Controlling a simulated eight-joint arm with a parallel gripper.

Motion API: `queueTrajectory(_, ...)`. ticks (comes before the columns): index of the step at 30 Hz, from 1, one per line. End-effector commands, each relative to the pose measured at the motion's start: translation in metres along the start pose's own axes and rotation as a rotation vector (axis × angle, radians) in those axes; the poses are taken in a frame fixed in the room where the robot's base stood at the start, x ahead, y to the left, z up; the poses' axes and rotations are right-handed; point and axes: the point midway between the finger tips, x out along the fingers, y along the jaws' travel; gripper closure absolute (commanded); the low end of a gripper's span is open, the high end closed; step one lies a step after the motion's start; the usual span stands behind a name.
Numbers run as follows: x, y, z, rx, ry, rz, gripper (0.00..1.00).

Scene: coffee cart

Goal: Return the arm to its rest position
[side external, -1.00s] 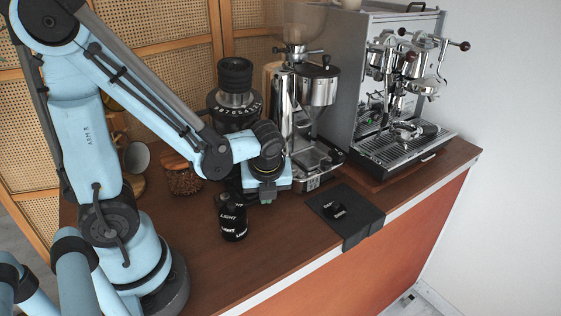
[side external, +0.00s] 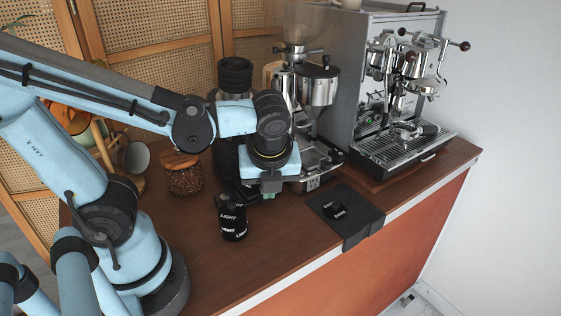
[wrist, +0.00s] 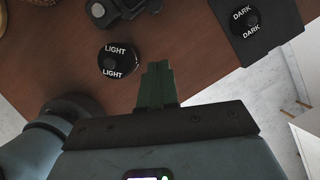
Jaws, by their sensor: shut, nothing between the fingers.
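My gripper (side external: 269,190) hangs above the wooden counter with its fingers pointing down, in front of the black grinder. In the wrist view its green fingers (wrist: 157,86) are together with nothing between them. My forearm reaches from the left, with the elbow folded back at the left of the side view. A black canister marked LIGHT (side external: 231,217) stands upright on the counter, left of and nearer than the gripper. Its top also shows in the wrist view (wrist: 115,61). The gripper is apart from it.
A black mat (side external: 361,212) with a round piece marked DARK (wrist: 244,20) lies at the counter's front edge. A jar of beans (side external: 185,178) stands behind the canister. A chrome grinder (side external: 318,90) and an espresso machine (side external: 400,110) stand at the back right. Front counter is clear.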

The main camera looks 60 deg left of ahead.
Motion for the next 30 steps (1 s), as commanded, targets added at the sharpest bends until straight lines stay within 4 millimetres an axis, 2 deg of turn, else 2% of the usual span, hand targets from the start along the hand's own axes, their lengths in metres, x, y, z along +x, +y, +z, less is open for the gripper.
queueTrajectory(8,-0.017,0.0,0.0,-0.005,0.001,-0.002,1.0)
queueTrajectory(11,-0.017,0.0,0.001,-0.072,0.011,-0.017,1.0)
queueTrajectory(13,-0.016,-0.001,0.001,-0.18,0.03,-0.041,1.0)
queueTrajectory(20,-0.011,-0.007,0.006,-0.801,0.166,-0.159,1.0)
queueTrajectory(27,-0.012,-0.016,0.017,-1.501,0.384,-0.239,1.0)
queueTrajectory(30,-0.014,-0.019,0.022,-1.743,0.478,-0.251,1.0)
